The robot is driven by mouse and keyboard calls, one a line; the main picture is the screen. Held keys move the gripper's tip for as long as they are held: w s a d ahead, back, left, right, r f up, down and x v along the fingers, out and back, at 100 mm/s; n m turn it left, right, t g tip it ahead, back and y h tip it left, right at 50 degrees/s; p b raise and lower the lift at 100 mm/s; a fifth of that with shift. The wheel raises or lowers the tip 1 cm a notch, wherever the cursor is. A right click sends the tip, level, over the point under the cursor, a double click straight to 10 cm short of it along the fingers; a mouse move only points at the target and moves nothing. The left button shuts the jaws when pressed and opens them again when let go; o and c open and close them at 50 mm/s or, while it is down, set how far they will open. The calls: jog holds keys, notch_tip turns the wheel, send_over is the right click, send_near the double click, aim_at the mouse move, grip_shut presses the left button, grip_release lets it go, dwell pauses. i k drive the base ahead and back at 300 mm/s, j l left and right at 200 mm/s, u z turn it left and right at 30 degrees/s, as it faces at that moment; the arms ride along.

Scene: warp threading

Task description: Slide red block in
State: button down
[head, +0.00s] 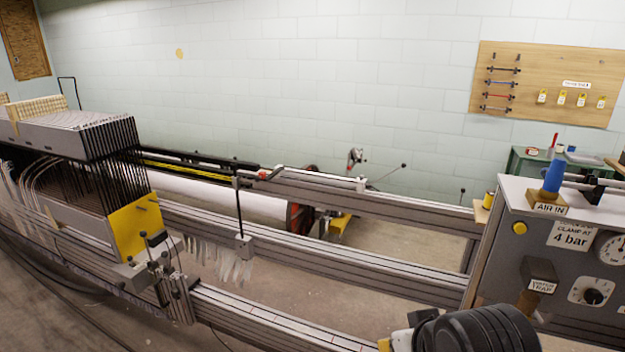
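A small red block (265,174) shows on the upper rail (330,189), near the end of the dark bars that run out from the frame stack on the left. It is small in the picture, and I cannot tell how it is seated or whether it is fully in a slot. A black upright rod (239,208) stands just left of it, with a grey clamp block at its foot. My gripper cannot be made out in this view.
A stack of black frames (110,170) with a yellow plate (135,228) stands at left. A grey panel with an air inlet and gauge (520,260) stands at right. A black ribbed part (475,330) is at the bottom edge. The floor between the rails is partly open.

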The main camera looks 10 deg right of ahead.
aim_at(262, 174)
jog(key=i+j+z, duration=0.35)
jog(key=i+j, duration=0.55)
